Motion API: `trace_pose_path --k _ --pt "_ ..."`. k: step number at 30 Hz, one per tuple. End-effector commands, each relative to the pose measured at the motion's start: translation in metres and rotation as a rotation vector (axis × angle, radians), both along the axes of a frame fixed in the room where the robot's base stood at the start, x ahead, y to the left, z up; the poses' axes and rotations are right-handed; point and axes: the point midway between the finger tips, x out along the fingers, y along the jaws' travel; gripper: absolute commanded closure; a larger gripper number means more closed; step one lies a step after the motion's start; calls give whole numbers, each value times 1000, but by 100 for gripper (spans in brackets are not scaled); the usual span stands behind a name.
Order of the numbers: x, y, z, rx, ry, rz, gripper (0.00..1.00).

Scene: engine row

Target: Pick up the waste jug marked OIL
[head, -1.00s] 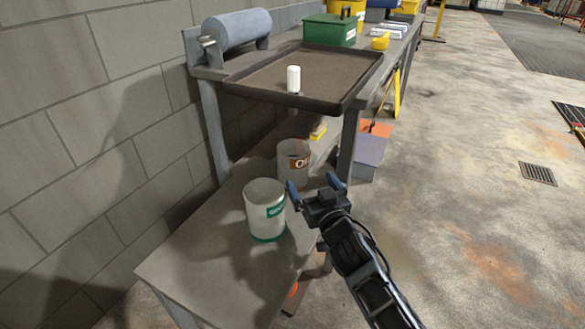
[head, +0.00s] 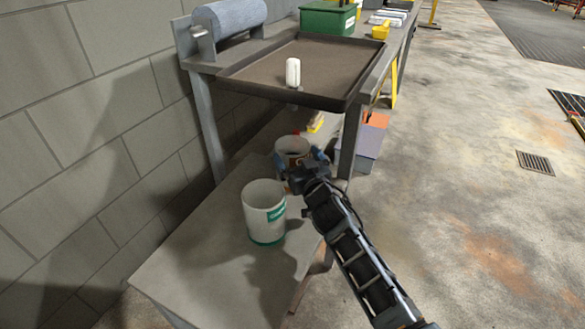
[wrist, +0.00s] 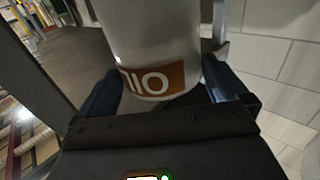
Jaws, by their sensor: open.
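The OIL jug (head: 291,146) is a pale grey container on the low bench, behind the green-labelled jug. In the wrist view, the jug (wrist: 150,50) shows upside down with its orange-brown label. My gripper (head: 304,166) is open at the jug's near side and partly hides it in the head view. In the wrist view my gripper's two blue fingers (wrist: 160,90) stand on either side of the jug's body. Whether either finger touches it, I cannot tell. The second jug (head: 264,209), white with a green label and green base, stands nearer on the same bench.
The low bench (head: 190,275) is bare at its near end. Above and behind, a dark tray (head: 255,75) on the upper bench holds a white bottle (head: 293,73). A bench leg (head: 350,140) stands just right of the OIL jug. A block wall runs along the left.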

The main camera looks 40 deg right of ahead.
Motion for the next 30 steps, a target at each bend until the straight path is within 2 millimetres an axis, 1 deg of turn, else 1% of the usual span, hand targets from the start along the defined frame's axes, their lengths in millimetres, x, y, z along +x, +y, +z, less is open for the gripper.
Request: trace_pose_path --k 1,4,12,14,30 --pt "6 -3 0 -1 0 0 0" --pt "13 -6 0 -1 0 0 0" --pt "15 -7 0 0 1 0 0" --pt "15 -7 0 0 0 0 5" --pt "15 -7 0 0 0 0 56"
